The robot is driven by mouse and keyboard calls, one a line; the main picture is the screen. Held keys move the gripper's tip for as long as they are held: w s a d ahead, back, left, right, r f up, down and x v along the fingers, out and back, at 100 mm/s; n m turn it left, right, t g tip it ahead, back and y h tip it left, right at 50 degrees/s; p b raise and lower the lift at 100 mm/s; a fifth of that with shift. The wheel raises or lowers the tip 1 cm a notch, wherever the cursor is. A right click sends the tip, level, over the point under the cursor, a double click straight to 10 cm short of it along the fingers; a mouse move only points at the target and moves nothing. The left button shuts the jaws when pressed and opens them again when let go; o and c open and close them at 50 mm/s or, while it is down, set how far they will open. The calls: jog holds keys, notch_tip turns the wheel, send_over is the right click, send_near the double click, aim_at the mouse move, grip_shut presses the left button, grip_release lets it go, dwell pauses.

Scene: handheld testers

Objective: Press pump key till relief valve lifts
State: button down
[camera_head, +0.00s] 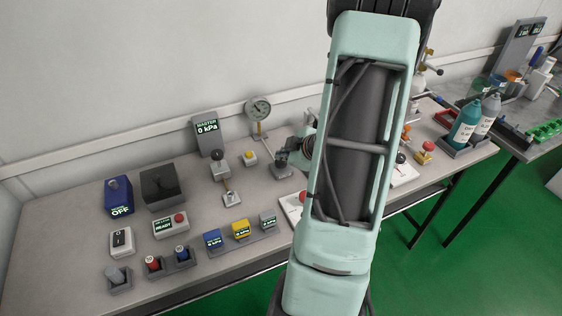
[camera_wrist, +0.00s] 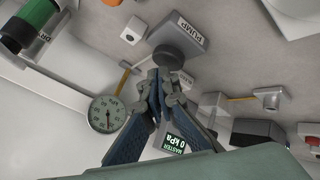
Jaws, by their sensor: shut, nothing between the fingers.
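The grey pump box (camera_wrist: 190,38), labelled PUMP, has a dark round key (camera_wrist: 168,57) on its face in the wrist view. My gripper (camera_wrist: 161,82) is shut and empty, its tips right beside the key; whether they touch it is unclear. In the head view my gripper (camera_head: 293,156) is above the pump block (camera_head: 283,171), and my arm hides part of the bench. The master display (camera_head: 207,127) reads 0 kPa, and it also shows in the wrist view (camera_wrist: 173,144). I cannot tell which fitting is the relief valve.
A round dial gauge (camera_head: 259,108) stands behind my gripper and shows in the wrist view (camera_wrist: 107,113). Blue, yellow and grey testers (camera_head: 240,229) line the front.

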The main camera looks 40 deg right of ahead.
aim_at(282, 163)
jog(key=shift+f+b, duration=0.7)
jog(key=shift+f, duration=0.2)
dwell(0.6)
jog(key=shift+r, duration=0.1)
jog(key=shift+r+p, duration=1.2)
jog(key=shift+p, duration=0.1)
jog(key=shift+r, duration=0.1)
notch_tip(282, 163, up, 5)
jog(key=p, duration=0.5)
dwell(0.6)
